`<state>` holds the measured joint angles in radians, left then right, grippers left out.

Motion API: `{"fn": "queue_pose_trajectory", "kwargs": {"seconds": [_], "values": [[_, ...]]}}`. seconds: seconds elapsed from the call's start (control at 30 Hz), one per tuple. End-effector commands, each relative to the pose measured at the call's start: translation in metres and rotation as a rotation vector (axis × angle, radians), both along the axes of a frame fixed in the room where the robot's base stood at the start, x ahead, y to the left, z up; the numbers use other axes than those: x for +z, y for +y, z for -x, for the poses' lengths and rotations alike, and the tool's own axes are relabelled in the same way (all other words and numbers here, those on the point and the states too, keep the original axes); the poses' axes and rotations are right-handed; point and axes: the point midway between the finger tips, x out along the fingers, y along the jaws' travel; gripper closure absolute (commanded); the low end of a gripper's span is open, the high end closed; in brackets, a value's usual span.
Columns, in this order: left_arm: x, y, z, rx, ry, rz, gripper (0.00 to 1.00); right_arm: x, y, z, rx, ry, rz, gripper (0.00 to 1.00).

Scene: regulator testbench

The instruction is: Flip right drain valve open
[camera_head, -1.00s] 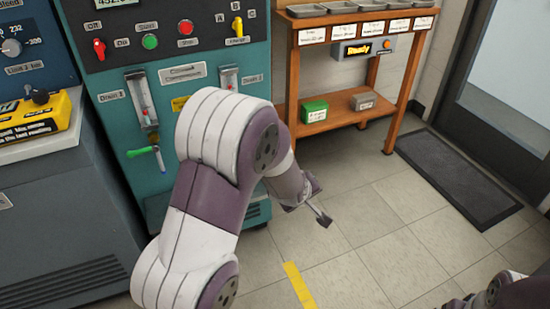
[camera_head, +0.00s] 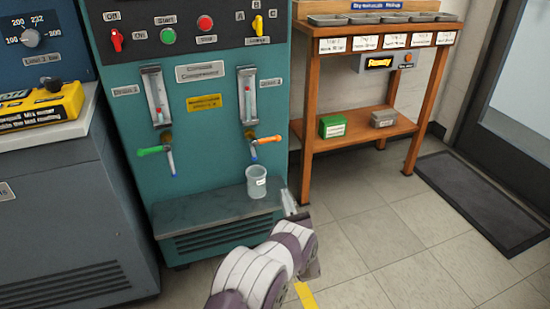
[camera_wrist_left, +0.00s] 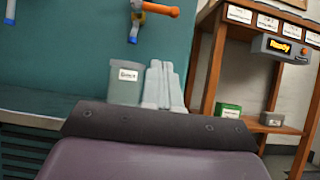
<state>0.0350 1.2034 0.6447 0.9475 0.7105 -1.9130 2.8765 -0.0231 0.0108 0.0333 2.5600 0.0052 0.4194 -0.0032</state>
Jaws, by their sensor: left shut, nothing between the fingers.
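The right drain valve has an orange handle (camera_head: 267,140) pointing right, below the right gauge tube, with a short spout hanging beneath it. The orange handle also shows at the top of the left wrist view (camera_wrist_left: 160,9). A clear labelled cup (camera_head: 257,183) stands on the ledge below this valve; in the left wrist view the cup (camera_wrist_left: 124,85) is just left of my fingers. My left gripper (camera_head: 290,203) is shut and empty, in front of the ledge's right end, below and right of the handle. Its closed fingers show in the left wrist view (camera_wrist_left: 163,85). My right gripper is out of view.
The left drain valve has a green handle (camera_head: 153,151) pointing left. A grey ledge (camera_head: 190,211) juts out under both valves. A wooden shelf (camera_head: 365,133) with small boxes stands to the right. Floor is free in front of the shelf.

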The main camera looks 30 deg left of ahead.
Motion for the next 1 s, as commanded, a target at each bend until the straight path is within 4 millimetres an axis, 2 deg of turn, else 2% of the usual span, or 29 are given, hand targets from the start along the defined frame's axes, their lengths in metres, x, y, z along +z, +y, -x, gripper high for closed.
{"fn": "queue_pose_trajectory", "kwargs": {"seconds": [0.23,0.37,0.8,1.0], "values": [[0.001,0.001,-0.001,-0.001,0.002,-0.001,1.00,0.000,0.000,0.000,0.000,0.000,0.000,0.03],[0.006,0.008,-0.008,-0.001,0.001,0.000,1.00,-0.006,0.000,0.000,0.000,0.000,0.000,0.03],[0.056,0.066,-0.056,0.000,0.001,-0.002,1.00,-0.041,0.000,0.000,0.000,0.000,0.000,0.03],[0.086,0.068,-0.059,-0.001,0.004,-0.001,1.00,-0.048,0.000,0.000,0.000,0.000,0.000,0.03]]}}
